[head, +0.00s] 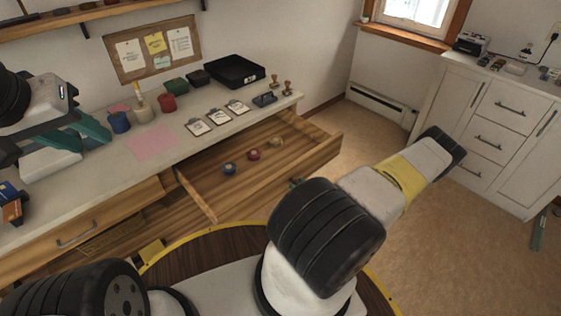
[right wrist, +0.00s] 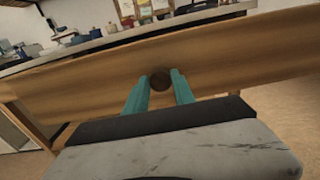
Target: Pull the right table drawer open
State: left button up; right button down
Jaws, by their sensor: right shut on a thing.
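The right table drawer (head: 318,155) stands pulled out from under the white-topped table, with its wooden inside in plain view. My right gripper (head: 296,182) is at the drawer's front, mostly hidden behind my arm in the head view. In the right wrist view its teal fingers (right wrist: 160,82) are shut on a round dark knob (right wrist: 160,77) on the wooden drawer front (right wrist: 230,62). My left gripper (head: 98,146) is above the table's left part, its fingers apart and empty.
The table top (head: 185,142) holds cups, clipboards (head: 219,117), a pink sheet (head: 151,142) and a black tray (head: 235,71). A left drawer with a bar handle (head: 76,236) sits beside the open one. White cabinets (head: 490,125) stand at right; floor between is clear.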

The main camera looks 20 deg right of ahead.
dwell(0.3)
jog(key=c, duration=1.1)
grip_release()
jog(key=shift+o, duration=0.2)
jog(key=v, duration=0.8)
jog(key=shift+r, duration=0.15)
